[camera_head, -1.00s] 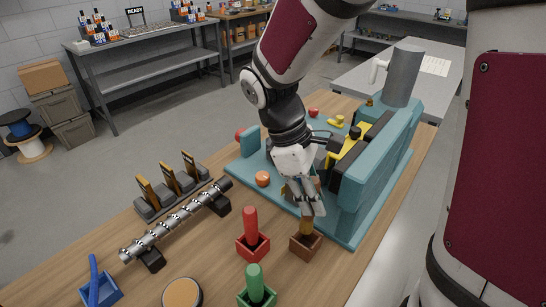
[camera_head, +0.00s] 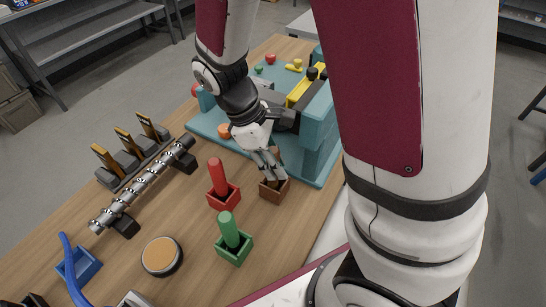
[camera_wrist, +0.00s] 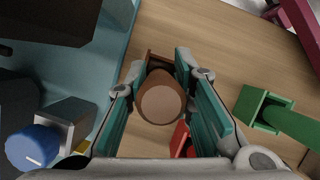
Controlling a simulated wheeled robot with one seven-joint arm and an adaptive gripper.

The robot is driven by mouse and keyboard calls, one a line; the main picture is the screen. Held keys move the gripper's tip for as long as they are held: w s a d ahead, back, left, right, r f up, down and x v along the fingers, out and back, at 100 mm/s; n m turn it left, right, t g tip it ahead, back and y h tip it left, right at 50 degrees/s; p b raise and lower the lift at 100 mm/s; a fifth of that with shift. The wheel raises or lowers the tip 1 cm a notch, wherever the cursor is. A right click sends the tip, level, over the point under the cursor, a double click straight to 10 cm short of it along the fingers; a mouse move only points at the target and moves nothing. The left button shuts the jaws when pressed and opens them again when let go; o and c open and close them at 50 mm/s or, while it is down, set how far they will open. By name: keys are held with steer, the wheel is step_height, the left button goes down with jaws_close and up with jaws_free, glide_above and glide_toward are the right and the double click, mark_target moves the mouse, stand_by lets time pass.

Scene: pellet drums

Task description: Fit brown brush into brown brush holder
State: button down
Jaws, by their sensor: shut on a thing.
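The brown brush (camera_wrist: 160,100) stands between my gripper's fingers in the wrist view, its round end facing the camera. My gripper (camera_head: 272,177) is shut on it, fingers pointing down at the brown brush holder (camera_head: 275,194). The holder is a square open box on the wooden table. In the wrist view a strip of the holder (camera_wrist: 158,58) shows just beyond the brush. The brush's lower end is hidden, so I cannot tell how deep it sits in the holder.
A red brush in a red holder (camera_head: 224,199) and a green brush in a green holder (camera_head: 234,251) stand close by. A teal machine (camera_head: 318,140) is behind my gripper. A metal shaft (camera_head: 145,186) and a round orange-topped tin (camera_head: 162,256) lie to the left.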

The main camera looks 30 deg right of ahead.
steer(key=c, duration=1.4)
jaws_free()
steer(key=shift+f, duration=0.1)
steer(key=shift+o, duration=0.2)
steer(key=shift+b, duration=0.3)
steer(key=v, duration=1.4)
steer(key=s+d+r+m+t+y, duration=0.3)
steer(key=s+r+m+t, duration=0.3)
steer(key=s+m+t, duration=0.2)
steer(key=shift+s+d+r+m, duration=0.35)
steer(key=shift+s+d+m, duration=0.3)
steer(key=shift+s+m, duration=0.85)
steer(key=shift+s+n, duration=0.25)
steer(key=shift+n, duration=0.05)
